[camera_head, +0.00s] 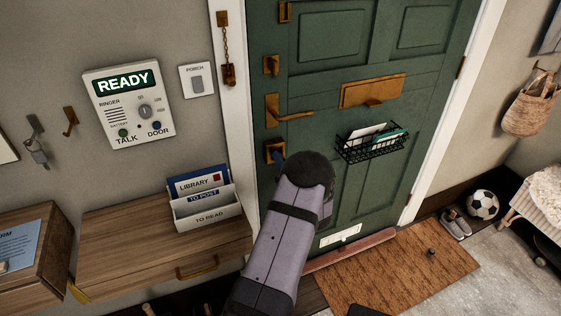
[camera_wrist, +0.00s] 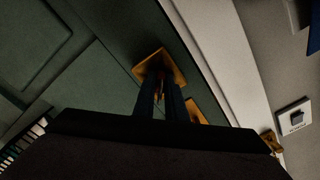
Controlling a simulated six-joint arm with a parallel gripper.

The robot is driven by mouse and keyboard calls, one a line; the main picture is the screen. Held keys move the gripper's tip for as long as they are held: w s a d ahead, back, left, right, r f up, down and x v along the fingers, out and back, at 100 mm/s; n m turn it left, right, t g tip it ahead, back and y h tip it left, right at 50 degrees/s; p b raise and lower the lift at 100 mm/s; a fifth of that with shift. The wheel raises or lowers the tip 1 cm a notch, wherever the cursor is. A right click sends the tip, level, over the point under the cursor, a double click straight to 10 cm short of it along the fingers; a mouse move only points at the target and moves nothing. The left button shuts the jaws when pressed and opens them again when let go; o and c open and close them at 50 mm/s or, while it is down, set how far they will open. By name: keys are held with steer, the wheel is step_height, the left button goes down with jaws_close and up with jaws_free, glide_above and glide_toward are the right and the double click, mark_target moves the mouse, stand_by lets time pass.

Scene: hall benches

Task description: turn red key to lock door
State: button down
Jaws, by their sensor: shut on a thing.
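The green door (camera_head: 345,75) stands flat in its white frame and looks closed. A square brass lock plate (camera_head: 268,151) is on its left side, below the brass lever handle (camera_head: 288,113). My gripper (camera_head: 279,157) reaches this plate from the front; my wrist hides most of its fingers. In the wrist view, the two dark fingers of my gripper (camera_wrist: 159,98) point at the brass lock plate (camera_wrist: 158,66), shut on the key at the lock. Only a small orange-brown bit shows between them, so the key's red colour and angle are unclear.
A letter rack (camera_head: 206,215) stands on the wooden bench top at left. A wire basket (camera_head: 372,147) with papers hangs on the door, right of my wrist. A brass chain (camera_head: 227,55) hangs on the frame. A doormat (camera_head: 400,268) lies below.

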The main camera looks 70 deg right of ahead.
steer(key=shift+f+n, duration=0.1)
steer(key=shift+n, duration=0.2)
steer(key=shift+n+b, duration=0.75)
steer(key=shift+n, duration=0.25)
steer(key=shift+n+b, duration=0.35)
steer(key=shift+n, duration=0.15)
steer(key=shift+n+b, duration=0.7)
steer(key=shift+n, duration=0.3)
steer(key=shift+n+b, duration=1.75)
steer(key=shift+n, duration=0.25)
steer(key=shift+n+b, duration=0.85)
steer(key=shift+n, duration=0.15)
steer(key=c, duration=1.7)
jaws_free()
